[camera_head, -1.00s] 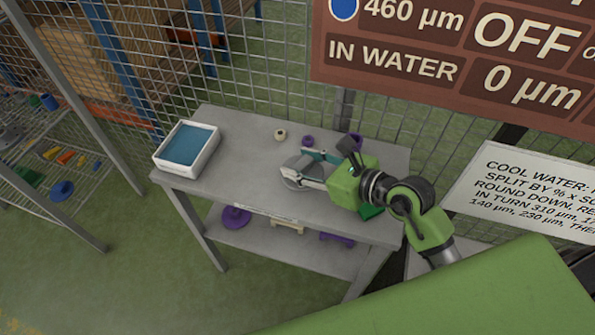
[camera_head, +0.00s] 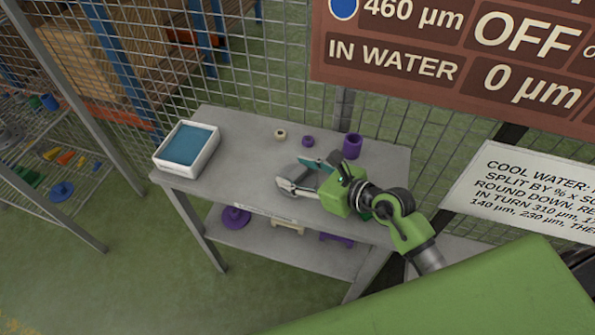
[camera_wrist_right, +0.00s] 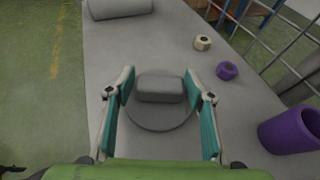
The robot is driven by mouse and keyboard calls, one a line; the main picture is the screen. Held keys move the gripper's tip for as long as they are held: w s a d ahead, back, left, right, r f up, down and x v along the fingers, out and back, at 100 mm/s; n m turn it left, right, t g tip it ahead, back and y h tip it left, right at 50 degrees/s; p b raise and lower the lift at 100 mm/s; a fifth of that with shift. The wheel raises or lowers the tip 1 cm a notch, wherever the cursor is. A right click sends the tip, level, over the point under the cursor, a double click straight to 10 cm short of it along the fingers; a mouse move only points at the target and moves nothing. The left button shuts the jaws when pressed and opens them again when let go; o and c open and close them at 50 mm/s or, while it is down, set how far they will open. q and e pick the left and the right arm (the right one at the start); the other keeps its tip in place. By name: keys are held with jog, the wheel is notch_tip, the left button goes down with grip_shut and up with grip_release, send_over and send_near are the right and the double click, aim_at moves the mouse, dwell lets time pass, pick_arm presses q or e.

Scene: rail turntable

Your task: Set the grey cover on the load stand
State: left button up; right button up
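The grey cover (camera_wrist_right: 160,118) is a flat round disc with a raised block-shaped handle on top. It lies on the grey table (camera_head: 240,155). My right gripper (camera_wrist_right: 159,78) is open, with one teal-padded finger on each side of the cover's handle. Gaps show between the pads and the handle, so it is not gripped. In the head view my right gripper (camera_head: 291,172) is low over the middle of the table and largely hides the cover. I cannot pick out the load stand with certainty. My left gripper is not in view.
A white tray with a blue inside (camera_head: 188,147) stands at the table's left end. A cream ring (camera_head: 280,134), a small purple ring (camera_head: 308,141) and a purple cylinder (camera_head: 352,146) stand along the back. Purple pieces (camera_head: 236,216) lie on the lower shelf. Wire fence (camera_head: 260,80) runs behind.

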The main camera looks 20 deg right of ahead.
jog(key=shift+r, duration=0.1)
jog(key=shift+r, duration=0.1)
jog(key=b+v, duration=0.1)
jog(key=v, duration=0.9)
jog(key=shift+s+d, duration=0.2)
jog(key=shift+v, duration=0.75)
